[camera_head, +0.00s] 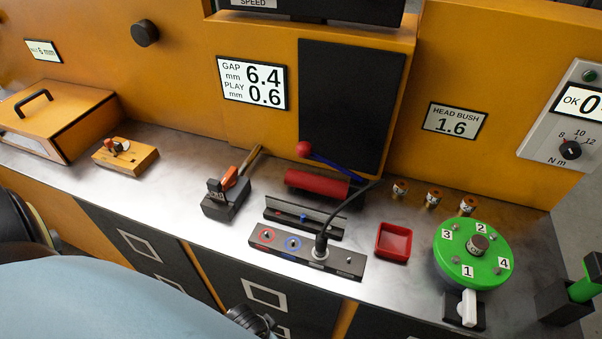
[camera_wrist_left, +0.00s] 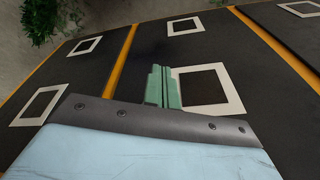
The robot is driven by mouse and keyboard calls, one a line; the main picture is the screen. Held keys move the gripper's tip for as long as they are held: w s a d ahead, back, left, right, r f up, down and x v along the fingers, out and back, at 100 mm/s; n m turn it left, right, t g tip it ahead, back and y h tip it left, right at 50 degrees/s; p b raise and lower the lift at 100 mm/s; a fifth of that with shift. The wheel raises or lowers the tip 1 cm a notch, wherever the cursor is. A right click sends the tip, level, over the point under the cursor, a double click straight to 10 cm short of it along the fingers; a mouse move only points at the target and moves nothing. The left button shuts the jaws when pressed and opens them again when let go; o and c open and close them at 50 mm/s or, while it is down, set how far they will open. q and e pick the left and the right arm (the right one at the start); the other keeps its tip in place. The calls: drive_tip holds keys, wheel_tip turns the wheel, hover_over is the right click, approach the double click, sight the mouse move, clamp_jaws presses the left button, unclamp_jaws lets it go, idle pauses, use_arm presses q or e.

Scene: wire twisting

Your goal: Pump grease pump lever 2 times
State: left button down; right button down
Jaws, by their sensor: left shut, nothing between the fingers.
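The grease pump appears to be the red cylinder (camera_head: 318,183) lying on the bench near the dark back panel. A blue lever (camera_head: 333,164) rises from it, slanting up to the left, with a red ball knob (camera_head: 304,148) at its upper end. My left gripper (camera_wrist_left: 163,72) shows in the left wrist view, its green fingers shut together and empty, in front of dark cabinet fronts. It is apart from the pump, which is not in that view. My right gripper is not in view.
A black cable (camera_head: 345,213) arches from a control strip (camera_head: 272,240) close to the pump. A red tray (camera_head: 393,241), several small cylinders and a green numbered turntable (camera_head: 462,268) stand to the right. A black clamp block (camera_head: 226,203) stands left. Bare bench (camera_head: 170,195) lies further left.

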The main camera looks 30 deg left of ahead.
use_arm(q)
drive_tip(key=w+r+t, duration=0.1)
drive_tip(key=w+r, duration=0.2)
drive_tip(key=r, duration=0.6)
drive_tip(key=w+r+t, duration=0.1)
drive_tip(key=w+r, duration=0.2)
drive_tip(key=r, duration=0.6)
drive_tip(key=w+a+r+n+t+y, duration=0.2)
drive_tip(key=w+a+r+t, duration=0.2)
drive_tip(key=w+r, duration=0.5)
drive_tip(key=w+a+r+n+t+y, duration=0.1)
drive_tip(key=w+a+r+n+t, duration=0.2)
drive_tip(key=w+r, duration=0.6)
wheel_tip(320, 180, up, 3)
drive_tip(key=a+t, duration=0.2)
drive_tip(key=t, duration=0.1)
drive_tip(key=shift+w+a+f+y+p, duration=0.15)
drive_tip(key=shift+a+y+p, duration=0.15)
drive_tip(key=shift+y+p, duration=0.1)
drive_tip(key=w+a+f+b, duration=0.1)
drive_tip(key=w+a+f, duration=0.1)
drive_tip(key=w+f, duration=0.4)
drive_tip(key=x, duration=0.3)
drive_tip(key=shift+w+d+r, duration=0.15)
drive_tip(key=shift+w+d, duration=0.05)
drive_tip(key=shift+w, duration=0.1)
drive_tip(key=shift+d, duration=0.1)
